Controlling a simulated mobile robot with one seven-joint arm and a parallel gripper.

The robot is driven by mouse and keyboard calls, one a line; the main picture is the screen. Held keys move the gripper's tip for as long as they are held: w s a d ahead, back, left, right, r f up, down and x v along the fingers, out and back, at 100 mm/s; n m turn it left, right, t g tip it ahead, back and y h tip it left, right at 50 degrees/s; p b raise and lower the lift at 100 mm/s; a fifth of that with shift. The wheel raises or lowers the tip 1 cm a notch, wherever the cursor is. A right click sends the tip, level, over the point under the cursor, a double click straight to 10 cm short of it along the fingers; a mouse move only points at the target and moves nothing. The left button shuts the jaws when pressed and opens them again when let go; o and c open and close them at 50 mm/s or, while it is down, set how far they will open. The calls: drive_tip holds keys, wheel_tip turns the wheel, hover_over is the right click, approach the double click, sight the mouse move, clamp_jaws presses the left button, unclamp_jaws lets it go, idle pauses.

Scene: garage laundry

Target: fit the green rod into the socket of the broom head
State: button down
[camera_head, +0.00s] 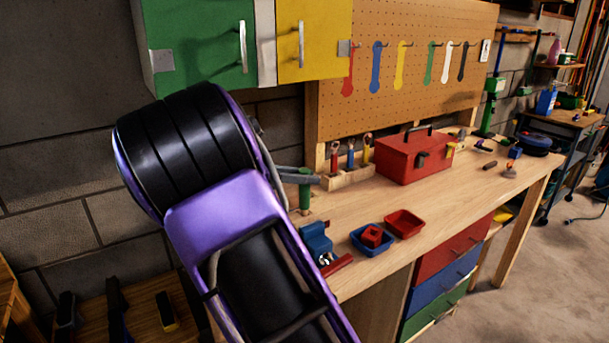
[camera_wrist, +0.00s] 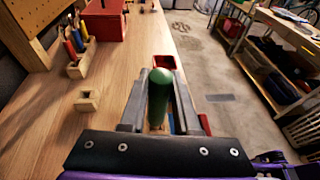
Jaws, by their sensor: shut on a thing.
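My gripper (camera_head: 298,176) is shut on the green rod (camera_head: 305,192), which stands roughly upright between the fingers over the left part of the workbench. In the wrist view the rod's rounded green top (camera_wrist: 159,80) shows between the two grey fingers (camera_wrist: 158,98). A small pale wooden block with a square opening (camera_wrist: 88,100) lies on the bench left of the gripper, apart from the rod; it may be the broom head's socket, but I cannot tell. In the head view my arm hides that area.
A wooden rack of tools (camera_head: 347,178) and a red toolbox (camera_head: 414,157) stand along the bench's back. A blue vise-like tool (camera_head: 316,241), a blue bin (camera_head: 372,240) and a red bin (camera_head: 404,223) are near the front edge.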

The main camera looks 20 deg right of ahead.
drive_tip(key=shift+f, duration=0.25)
drive_tip(key=shift+f, duration=0.3)
drive_tip(key=c, duration=0.6)
unclamp_jaws()
drive_tip(key=shift+o, duration=0.2)
drive_tip(key=p+v, duration=0.1)
drive_tip(key=v, duration=1.6)
drive_tip(key=shift+a, duration=0.2)
drive_tip(key=shift+r, duration=0.15)
